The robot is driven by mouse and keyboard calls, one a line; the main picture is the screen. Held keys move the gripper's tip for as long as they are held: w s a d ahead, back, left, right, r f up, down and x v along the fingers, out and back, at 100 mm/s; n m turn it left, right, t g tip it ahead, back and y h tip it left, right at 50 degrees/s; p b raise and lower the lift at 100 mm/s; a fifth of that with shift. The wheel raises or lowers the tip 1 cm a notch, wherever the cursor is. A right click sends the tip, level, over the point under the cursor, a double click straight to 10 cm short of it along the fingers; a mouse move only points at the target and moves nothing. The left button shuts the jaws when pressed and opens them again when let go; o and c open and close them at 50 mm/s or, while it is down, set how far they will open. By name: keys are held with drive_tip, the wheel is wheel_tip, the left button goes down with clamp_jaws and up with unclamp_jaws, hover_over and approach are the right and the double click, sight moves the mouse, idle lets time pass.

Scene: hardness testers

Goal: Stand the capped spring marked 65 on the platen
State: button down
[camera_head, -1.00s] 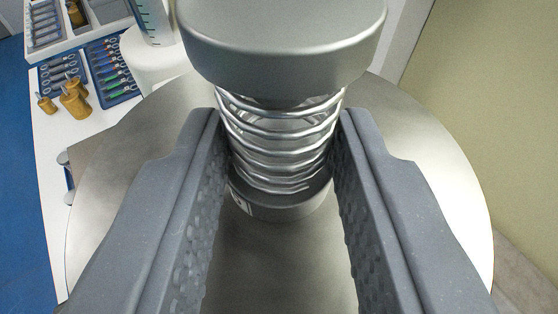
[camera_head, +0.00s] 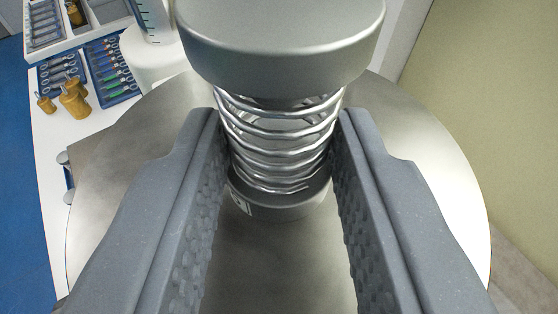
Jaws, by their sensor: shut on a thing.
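The capped spring (camera_head: 280,132) is in the middle of the camera_head view, upright, with bare metal coils and a grey lower cap that bears a small white label, too cut off to read. My gripper (camera_head: 279,140) is shut on it, one finger on each side of the coils. A wide grey metal disc (camera_head: 283,45) is above the coils; I cannot tell whether it is the spring's top cap or part of the tester. The round metal platen (camera_head: 440,200) spreads below and around the spring. I cannot tell whether the lower cap touches it.
A white bench (camera_head: 52,150) on the left holds brass weights (camera_head: 74,100), a blue tray of small tools (camera_head: 112,72) and a white rack (camera_head: 45,28). A white cylinder with a scale (camera_head: 152,50) stands behind the platen. A pale wall (camera_head: 490,110) is on the right.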

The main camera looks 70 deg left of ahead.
drive_tip(key=shift+p, duration=0.35)
idle(0.6)
drive_tip(key=c, duration=0.7)
unclamp_jaws()
drive_tip(key=shift+s+d+p, duration=0.35)
drive_tip(key=shift+d+p, duration=0.05)
drive_tip(key=shift+d, duration=0.7)
drive_tip(key=shift+s+d+p, duration=0.35)
drive_tip(key=shift+d, duration=0.75)
drive_tip(key=shift+s+d+p, duration=0.35)
drive_tip(key=shift+d+p, duration=0.05)
drive_tip(key=shift+d, duration=0.7)
drive_tip(key=shift+d, duration=0.1)
drive_tip(key=b+v, duration=0.3)
drive_tip(key=v, duration=1)
drive_tip(key=shift+d, duration=0.3)
